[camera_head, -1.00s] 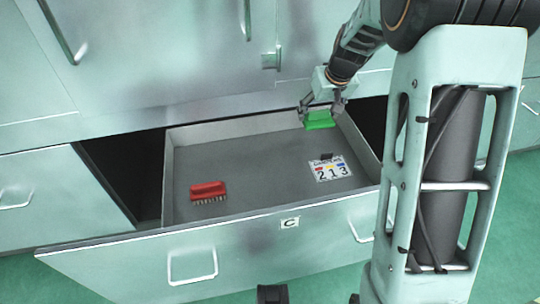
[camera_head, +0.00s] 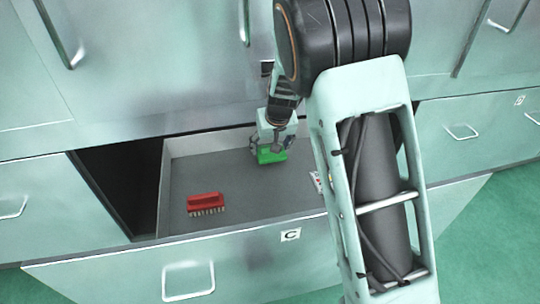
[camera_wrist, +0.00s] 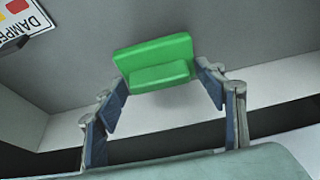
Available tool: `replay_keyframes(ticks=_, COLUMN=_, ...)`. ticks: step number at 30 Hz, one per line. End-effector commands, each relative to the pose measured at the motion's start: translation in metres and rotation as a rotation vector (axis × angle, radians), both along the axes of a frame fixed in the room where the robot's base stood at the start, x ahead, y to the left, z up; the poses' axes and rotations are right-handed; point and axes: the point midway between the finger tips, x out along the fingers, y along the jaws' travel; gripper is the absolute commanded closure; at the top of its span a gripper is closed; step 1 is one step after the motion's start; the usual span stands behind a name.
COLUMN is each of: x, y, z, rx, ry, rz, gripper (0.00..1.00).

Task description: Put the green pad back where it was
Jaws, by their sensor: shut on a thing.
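The green pad (camera_head: 271,157) is in my gripper (camera_head: 274,147), over the back middle of the open grey drawer (camera_head: 240,202). In the wrist view the pad (camera_wrist: 157,62) is a green block with a stepped face, between the fingers of my gripper (camera_wrist: 163,90). The drawer floor and its pale wall show behind it. I cannot tell whether the pad touches the floor.
A red brush (camera_head: 205,203) lies at the left of the drawer. A number plate (camera_head: 317,182) lies to the right, mostly hidden by my arm; its corner shows in the wrist view (camera_wrist: 28,18). The drawer front carries label C (camera_head: 290,235). The floor between brush and pad is clear.

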Motion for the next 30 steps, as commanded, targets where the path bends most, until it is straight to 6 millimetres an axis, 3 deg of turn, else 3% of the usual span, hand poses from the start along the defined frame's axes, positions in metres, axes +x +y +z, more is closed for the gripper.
replay_keyframes(ticks=6, x=0.000, y=0.002, z=-0.034, rx=-0.001, ry=0.002, rz=0.000, gripper=0.55)
replay_keyframes(ticks=12, x=-0.001, y=0.003, z=-0.034, rx=0.000, ry=0.001, rz=0.000, gripper=0.55)
replay_keyframes(ticks=13, x=-0.001, y=0.003, z=-0.034, rx=0.000, ry=0.002, rz=0.000, gripper=0.35)
replay_keyframes(ticks=18, x=-0.001, y=0.003, z=-0.034, rx=-0.001, ry=0.002, rz=0.001, gripper=0.18)
replay_keyframes(ticks=26, x=-0.001, y=0.003, z=-0.033, rx=-0.001, ry=0.001, rz=0.001, gripper=0.18)
replay_keyframes(ticks=30, x=-0.004, y=0.002, z=-0.023, rx=0.000, ry=-0.001, rz=0.002, gripper=0.18)
